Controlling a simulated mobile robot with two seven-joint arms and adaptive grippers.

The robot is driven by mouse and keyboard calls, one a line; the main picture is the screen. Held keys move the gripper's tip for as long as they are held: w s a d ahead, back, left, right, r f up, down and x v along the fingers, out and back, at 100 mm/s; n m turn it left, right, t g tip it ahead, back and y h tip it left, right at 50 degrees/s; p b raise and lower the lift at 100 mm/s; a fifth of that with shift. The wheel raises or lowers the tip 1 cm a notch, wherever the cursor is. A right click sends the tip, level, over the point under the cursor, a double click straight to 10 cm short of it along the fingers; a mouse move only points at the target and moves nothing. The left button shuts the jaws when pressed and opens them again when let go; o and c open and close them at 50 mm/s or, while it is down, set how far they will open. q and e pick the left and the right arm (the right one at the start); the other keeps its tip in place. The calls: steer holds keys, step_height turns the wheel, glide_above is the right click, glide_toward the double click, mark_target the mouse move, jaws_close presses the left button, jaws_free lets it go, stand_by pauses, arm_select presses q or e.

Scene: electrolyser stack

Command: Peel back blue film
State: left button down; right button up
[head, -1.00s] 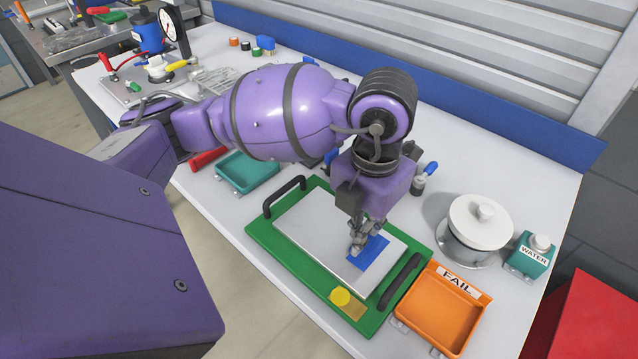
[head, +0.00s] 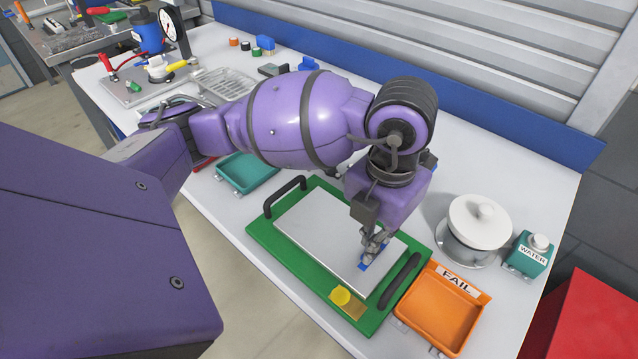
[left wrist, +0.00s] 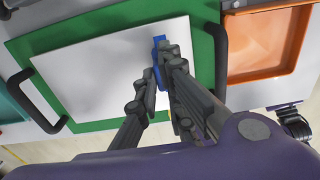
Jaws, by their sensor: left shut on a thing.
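The blue film (head: 362,266) shows as a small patch at the right end of a pale flat plate (head: 318,233). In the left wrist view the film (left wrist: 158,50) is a narrow strip by my fingertips near the plate's right edge. My left gripper (head: 371,253) is over that end of the plate, pointing down, and is shut on the film. It also shows in the left wrist view (left wrist: 160,72). The fingers hide part of the film, so how much is lifted cannot be told. My right gripper is not in view.
An orange FAIL tray (head: 440,312) is close on the right. A white lidded pot (head: 480,225) and a WATER bottle (head: 531,254) stand beyond.

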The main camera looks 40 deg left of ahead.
arm_select(q)
steer(key=shift+s+d, duration=0.1)
steer(key=shift+d, duration=0.5)
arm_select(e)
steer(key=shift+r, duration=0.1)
arm_select(q)
steer(key=shift+d, duration=0.15)
steer(key=c, duration=1.7)
jaws_free()
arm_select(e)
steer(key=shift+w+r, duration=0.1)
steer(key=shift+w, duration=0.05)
arm_select(q)
steer(key=shift+r+p, duration=0.85)
steer(key=shift+r, duration=0.4)
step_height(320, 180, up, 4)
steer(key=p, duration=0.2)
steer(key=shift+r+p, duration=0.25)
steer(key=shift+p, duration=0.05)
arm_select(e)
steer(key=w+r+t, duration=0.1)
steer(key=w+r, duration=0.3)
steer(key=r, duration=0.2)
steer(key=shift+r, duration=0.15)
